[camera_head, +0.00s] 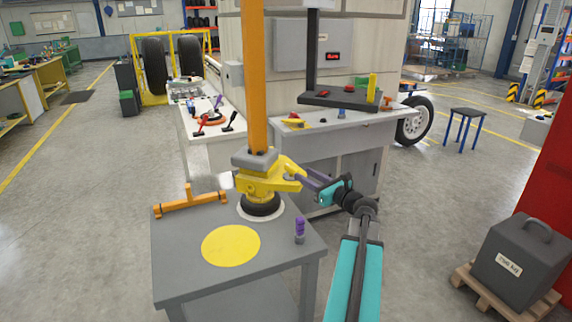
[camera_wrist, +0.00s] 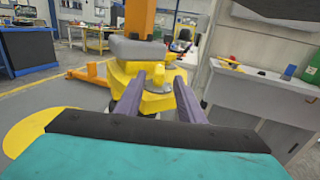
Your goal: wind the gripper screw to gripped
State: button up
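A yellow tool with a grey block on top, which I take to be the gripper with the screw (camera_head: 255,181), hangs at the foot of an orange column (camera_head: 257,80). It sits over a small black tyre (camera_head: 262,208) on the grey table. My gripper (camera_head: 303,178) reaches it from the right. In the wrist view the yellow tool (camera_wrist: 128,88) is straight ahead. My two purple fingers (camera_wrist: 160,82) are apart, with a yellow upright piece (camera_wrist: 168,76), perhaps the screw, showing between or just beyond their tips. I cannot tell whether they touch it.
The grey table (camera_head: 180,270) carries a yellow disc (camera_head: 231,245), an orange T-shaped piece (camera_head: 190,203) and a small purple-topped object (camera_head: 299,231). A grey bench (camera_head: 330,138) stands behind. A grey weight (camera_head: 515,262) on a pallet is at the right. Floor is clear at left.

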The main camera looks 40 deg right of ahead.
jog(key=w, duration=0.4)
jog(key=w+p, duration=0.1)
jog(key=w, duration=0.3)
jog(key=w+d+p, duration=0.1)
jog(key=w, duration=0.3)
jog(key=shift+d, duration=0.1)
grip_shut()
